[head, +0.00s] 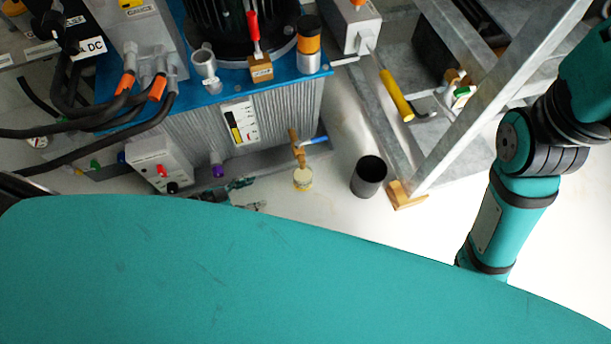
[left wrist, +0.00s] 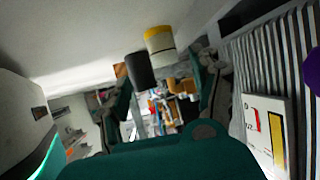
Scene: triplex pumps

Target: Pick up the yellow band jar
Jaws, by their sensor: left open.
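The yellow band jar (head: 302,180) is a small pale jar with a yellow band. It stands on the light floor in front of the blue-topped pump unit, below a brass valve. In the left wrist view the jar (left wrist: 160,46) shows beyond the fingers, near the top middle. My left gripper (head: 254,195) is low beside the pump unit, left of the jar and apart from it. Its two fingers (left wrist: 168,95) are spread in the left wrist view, with nothing held between them. My right arm shows at the right, but its gripper is out of view.
A black cup (head: 369,176) stands on the floor right of the jar. The brass valve with a blue handle (head: 313,141) juts out just above the jar. A metal frame (head: 460,135) stands at the right.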

